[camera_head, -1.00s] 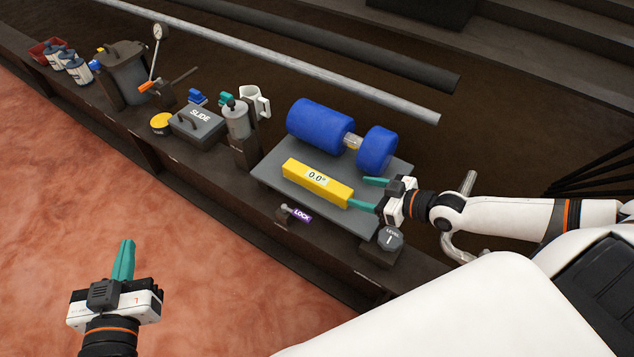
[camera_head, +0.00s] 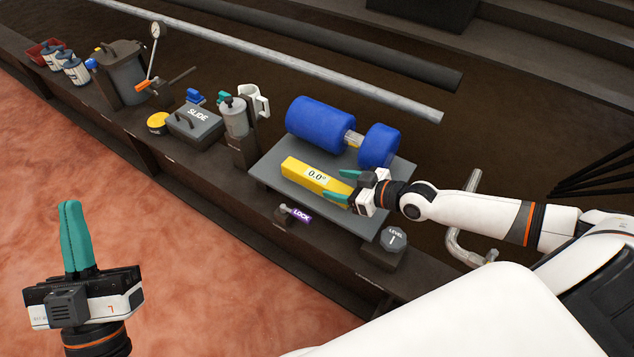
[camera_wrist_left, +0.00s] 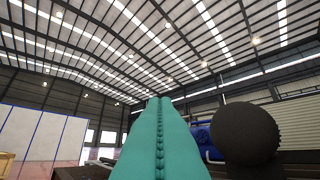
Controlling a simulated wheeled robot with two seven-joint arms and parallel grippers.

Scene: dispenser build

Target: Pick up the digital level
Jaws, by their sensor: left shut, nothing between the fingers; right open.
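The digital level is a yellow bar (camera_head: 303,173) with a white display reading 0.0°. It lies on a grey plate (camera_head: 272,180) in the head view, in front of a blue two-part roller. My right gripper (camera_head: 343,187) is open at the level's right end, with its teal fingers on either side of that end or just over it; contact cannot be told. My left gripper (camera_head: 72,207) is shut and empty, far from the level, at the lower left over the reddish floor. Its closed teal fingers also show in the left wrist view (camera_wrist_left: 160,140).
The blue roller (camera_head: 320,122) stands right behind the level. A purple LOCK tag (camera_head: 301,215) and a LEVEL knob (camera_head: 395,238) are in front of and right of the plate. The SLIDE box (camera_head: 196,121) and a grey cylinder (camera_head: 235,120) stand to the left.

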